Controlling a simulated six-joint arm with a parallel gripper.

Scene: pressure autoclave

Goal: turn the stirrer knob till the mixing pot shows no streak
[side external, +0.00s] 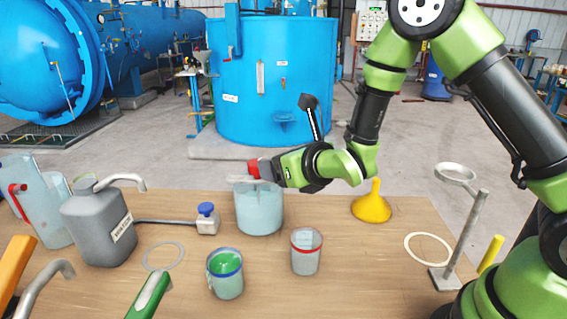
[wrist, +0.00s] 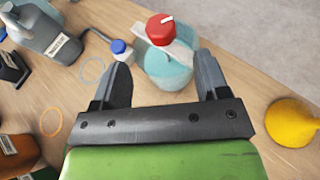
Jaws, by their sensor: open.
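The mixing pot (side external: 259,214) is a pale blue, see-through vessel standing on the wooden table. A whitish bar lies across its top, and the red stirrer knob (side external: 254,168) sits above the bar. In the wrist view the knob (wrist: 160,29) has a white pointer mark, and the pot (wrist: 168,72) shows below it. I cannot make out a clear streak in the pot. My gripper (side external: 268,169) comes in level from the right at knob height. In the wrist view its fingers (wrist: 164,72) are apart and empty, with the knob beyond their tips, roughly centred.
A grey jug (side external: 98,228) and a small blue-capped bottle (side external: 207,219) stand left of the pot. A green-filled cup (side external: 226,279) and a red-rimmed cup (side external: 306,258) stand in front. A yellow funnel (side external: 371,207) and a ring stand (side external: 466,235) are to the right.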

